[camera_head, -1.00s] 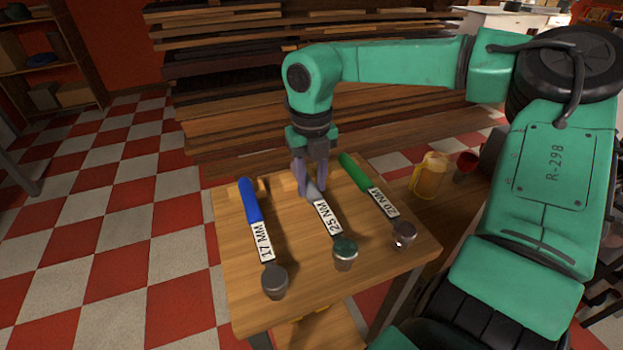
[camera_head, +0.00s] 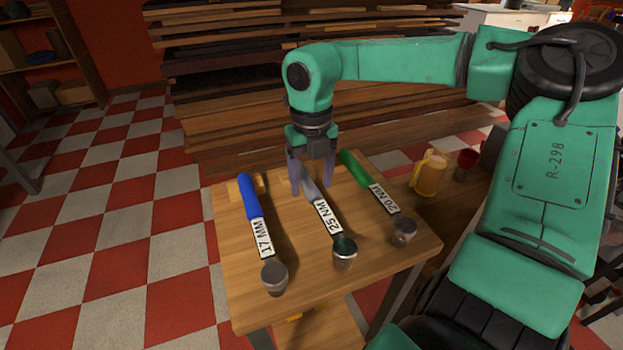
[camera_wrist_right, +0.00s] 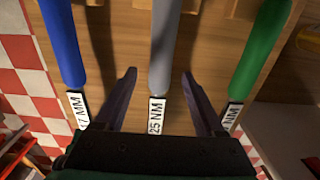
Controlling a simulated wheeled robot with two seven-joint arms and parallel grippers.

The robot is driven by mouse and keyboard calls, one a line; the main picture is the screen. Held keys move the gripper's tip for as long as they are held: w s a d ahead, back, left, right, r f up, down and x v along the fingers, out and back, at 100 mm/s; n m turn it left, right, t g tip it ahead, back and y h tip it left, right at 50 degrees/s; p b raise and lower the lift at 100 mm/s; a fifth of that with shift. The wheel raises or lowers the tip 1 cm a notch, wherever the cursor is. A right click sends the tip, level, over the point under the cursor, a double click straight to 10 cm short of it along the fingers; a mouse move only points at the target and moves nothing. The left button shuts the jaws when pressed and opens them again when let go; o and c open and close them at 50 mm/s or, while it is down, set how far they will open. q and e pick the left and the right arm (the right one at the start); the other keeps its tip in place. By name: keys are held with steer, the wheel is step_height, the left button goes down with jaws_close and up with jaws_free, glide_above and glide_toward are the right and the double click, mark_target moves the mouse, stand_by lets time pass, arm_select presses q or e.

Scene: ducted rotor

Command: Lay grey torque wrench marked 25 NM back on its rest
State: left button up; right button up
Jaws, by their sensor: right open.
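The grey torque wrench marked 25 NM (camera_head: 328,216) lies on the wooden table between the other two wrenches. Its round head points toward the near edge and its grey handle toward the back. My right gripper (camera_head: 311,190) is open above its handle, with one finger on each side. In the right wrist view the grey handle (camera_wrist_right: 176,50) runs between the two spread fingers (camera_wrist_right: 160,88), with a gap on both sides. The rest under the handle end is mostly hidden by the gripper. My left gripper is not in view.
A blue 17 MM wrench (camera_head: 250,204) lies left and a green 20 NM wrench (camera_head: 377,190) lies right, both close by. An amber mug (camera_head: 429,175) and a red cup (camera_head: 467,163) stand beyond the right side. Stacked boards (camera_head: 230,80) stand behind.

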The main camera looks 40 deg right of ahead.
arm_select(q)
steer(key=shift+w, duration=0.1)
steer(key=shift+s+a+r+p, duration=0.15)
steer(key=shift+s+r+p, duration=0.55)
steer(key=shift+p, duration=0.25)
arm_select(e)
step_height(320, 180, up, 15)
steer(key=shift+f, duration=0.2)
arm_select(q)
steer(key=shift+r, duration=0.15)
arm_select(e)
steer(key=shift+r, duration=0.1)
